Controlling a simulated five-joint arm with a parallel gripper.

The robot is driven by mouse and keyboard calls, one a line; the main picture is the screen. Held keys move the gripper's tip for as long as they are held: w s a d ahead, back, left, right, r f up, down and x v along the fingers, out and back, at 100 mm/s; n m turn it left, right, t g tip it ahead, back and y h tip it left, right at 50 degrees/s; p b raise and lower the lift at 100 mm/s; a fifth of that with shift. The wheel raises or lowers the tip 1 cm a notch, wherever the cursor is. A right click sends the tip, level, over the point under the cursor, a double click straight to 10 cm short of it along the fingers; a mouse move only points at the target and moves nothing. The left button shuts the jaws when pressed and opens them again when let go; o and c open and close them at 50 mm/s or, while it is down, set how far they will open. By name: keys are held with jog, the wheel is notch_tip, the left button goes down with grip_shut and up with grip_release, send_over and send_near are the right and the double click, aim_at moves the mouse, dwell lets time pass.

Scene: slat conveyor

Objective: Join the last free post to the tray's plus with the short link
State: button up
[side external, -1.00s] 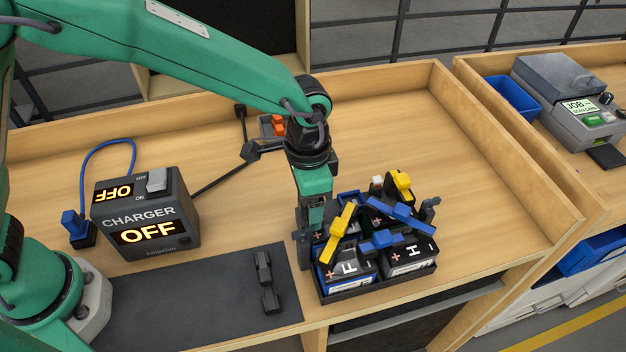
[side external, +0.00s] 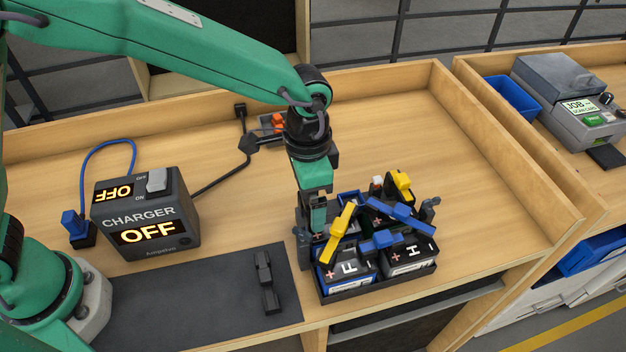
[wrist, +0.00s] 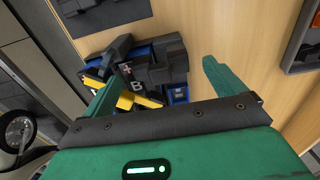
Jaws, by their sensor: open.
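The black tray (side external: 375,291) holds several dark batteries with blue and white labels, among them F (side external: 350,268) and H (side external: 415,252). Yellow links (side external: 338,235) and blue links (side external: 400,217) lie across their tops. A grey terminal (side external: 302,250) stands at the tray's left and another (side external: 430,208) at its right. My gripper (side external: 314,228) is at the tray's left rear corner, beside the left yellow link. In the wrist view my gripper (wrist: 160,76) is open, with battery B (wrist: 137,86) and dark blocks between and beyond its fingers. Which piece is the short link, I cannot tell.
A dark two-block piece (side external: 266,280) lies on the dark mat (side external: 205,308). The charger (side external: 150,215), reading OFF, stands at left with a blue cable. The bench is clear right of the tray, up to the wooden rim (side external: 510,160).

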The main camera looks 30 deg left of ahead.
jog(key=shift+r, duration=2.9)
jog(key=shift+a+r, duration=0.3)
jog(key=shift+a, duration=0.1)
jog(key=s+a+r+n+t+h, duration=0.15)
jog(key=a+r, duration=0.25)
jog(key=a, duration=0.5)
jog(key=s+a+r+n+t+y, duration=0.1)
jog(key=s+a+r+n, duration=0.15)
jog(key=a+r, duration=0.4)
jog(key=s+a+f+n+t, duration=0.2)
jog(key=s+a+n, duration=0.3)
jog(key=s+a, duration=0.5)
jog(key=shift+a+f+t, duration=0.2)
jog(key=shift+a+t, duration=0.35)
jog(key=shift+a, duration=0.95)
